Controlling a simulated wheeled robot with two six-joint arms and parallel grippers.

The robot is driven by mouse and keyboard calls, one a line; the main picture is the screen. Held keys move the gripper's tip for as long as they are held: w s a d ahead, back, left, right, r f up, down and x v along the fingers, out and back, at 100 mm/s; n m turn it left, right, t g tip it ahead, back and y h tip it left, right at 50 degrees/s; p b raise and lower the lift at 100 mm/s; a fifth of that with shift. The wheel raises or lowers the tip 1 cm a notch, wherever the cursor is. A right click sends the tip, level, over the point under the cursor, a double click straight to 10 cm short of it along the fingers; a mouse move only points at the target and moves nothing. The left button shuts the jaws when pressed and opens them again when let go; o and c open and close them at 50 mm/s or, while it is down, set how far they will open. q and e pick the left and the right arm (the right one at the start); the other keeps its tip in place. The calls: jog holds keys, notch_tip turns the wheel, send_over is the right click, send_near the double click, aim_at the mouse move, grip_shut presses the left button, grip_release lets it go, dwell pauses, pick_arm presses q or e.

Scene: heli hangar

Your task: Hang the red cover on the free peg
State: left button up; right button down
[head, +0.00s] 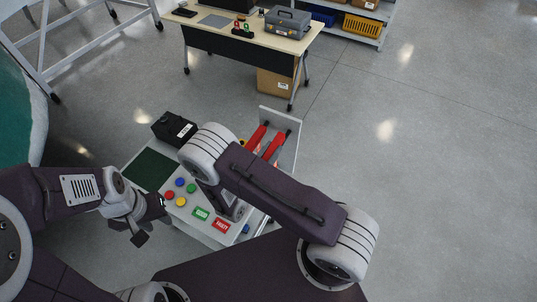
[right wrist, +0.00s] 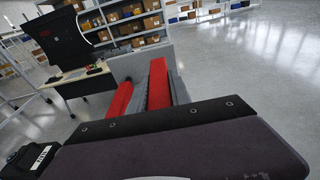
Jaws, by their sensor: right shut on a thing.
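Two long red covers with dark ends show at the back of the cart, one on the left (head: 256,137) and one on the right (head: 275,146). The right wrist view also shows the left one (right wrist: 118,102) and the right one (right wrist: 158,82), in front of a grey upright panel (right wrist: 140,64). The pegs cannot be made out. My right gripper (head: 234,210) is mostly hidden under my forearm, above the front of the cart. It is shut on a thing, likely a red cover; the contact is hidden. My left gripper (head: 150,224) is open and empty at the cart's left front corner.
The cart top has a dark green mat (head: 149,170), coloured buttons (head: 180,183), a green label (head: 201,213) and a red label (head: 222,225). A black box (head: 174,129) stands behind the cart's left. A workbench (head: 250,38) is further back. The floor at right is clear.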

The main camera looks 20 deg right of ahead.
jog(key=x, duration=0.3)
jog(key=shift+w+d+f, duration=0.15)
jog(key=shift+f, duration=0.05)
jog(key=shift+f+b, duration=1.65)
jog(key=shift+b, duration=0.1)
jog(key=shift+f+b, duration=0.6)
jog(key=shift+b, duration=0.05)
jog(key=c, duration=1.1)
grip_release()
